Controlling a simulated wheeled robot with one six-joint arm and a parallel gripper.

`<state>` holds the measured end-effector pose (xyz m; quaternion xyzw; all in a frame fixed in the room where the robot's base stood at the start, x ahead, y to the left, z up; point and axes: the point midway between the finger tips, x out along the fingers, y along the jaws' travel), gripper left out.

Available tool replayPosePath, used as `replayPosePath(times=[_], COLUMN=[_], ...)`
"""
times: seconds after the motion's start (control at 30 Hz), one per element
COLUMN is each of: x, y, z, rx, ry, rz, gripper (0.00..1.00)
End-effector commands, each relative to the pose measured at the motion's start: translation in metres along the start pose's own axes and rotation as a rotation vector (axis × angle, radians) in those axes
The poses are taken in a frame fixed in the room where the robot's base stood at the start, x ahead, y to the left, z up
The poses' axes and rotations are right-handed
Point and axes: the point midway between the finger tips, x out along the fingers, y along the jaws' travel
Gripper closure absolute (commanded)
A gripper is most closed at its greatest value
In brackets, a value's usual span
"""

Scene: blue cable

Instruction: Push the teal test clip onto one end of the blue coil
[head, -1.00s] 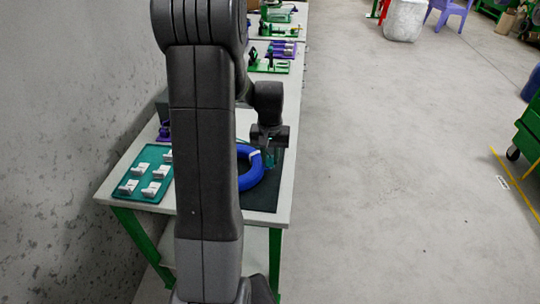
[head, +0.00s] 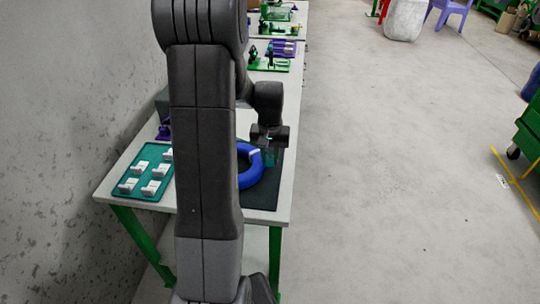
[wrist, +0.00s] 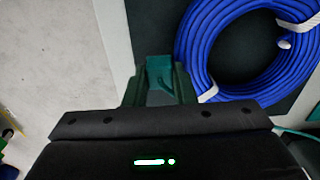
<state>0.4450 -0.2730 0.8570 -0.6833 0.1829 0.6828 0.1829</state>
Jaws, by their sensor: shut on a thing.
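The blue coil (head: 250,176) lies on a dark mat (head: 264,198) on the table; my arm hides its left part in the head view. In the wrist view the blue coil (wrist: 228,75) fills the upper right, bound with white ties, and a short white-tipped piece (wrist: 283,44) shows inside its ring. My gripper (head: 269,152) is at the coil's far right side. In the wrist view my gripper (wrist: 158,82) is shut on the teal test clip (wrist: 159,72), just left of the coil. I cannot tell whether the clip touches the cable.
A teal tray (head: 134,195) with several white pieces sits at the table's left front. The table (head: 288,180) has a narrow bare strip along its right edge. Green and purple fixtures (head: 272,62) stand farther back. The floor to the right is open.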

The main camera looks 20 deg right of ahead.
Motion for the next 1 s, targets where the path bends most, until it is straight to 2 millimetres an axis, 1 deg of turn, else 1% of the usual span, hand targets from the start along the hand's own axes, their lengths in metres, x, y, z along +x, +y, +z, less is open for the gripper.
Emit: replayPosePath(times=[0.1, 0.57, 1.0], x=[0.003, 0.004, -0.008], y=[0.0, 0.0, 0.0], z=[0.0, 0.0, 0.0], rx=[0.0, 0.0, 0.0], ry=[0.0, -0.001, 0.0], rz=[0.0, 0.0, 0.0], gripper=[0.97, 0.97, 0.97])
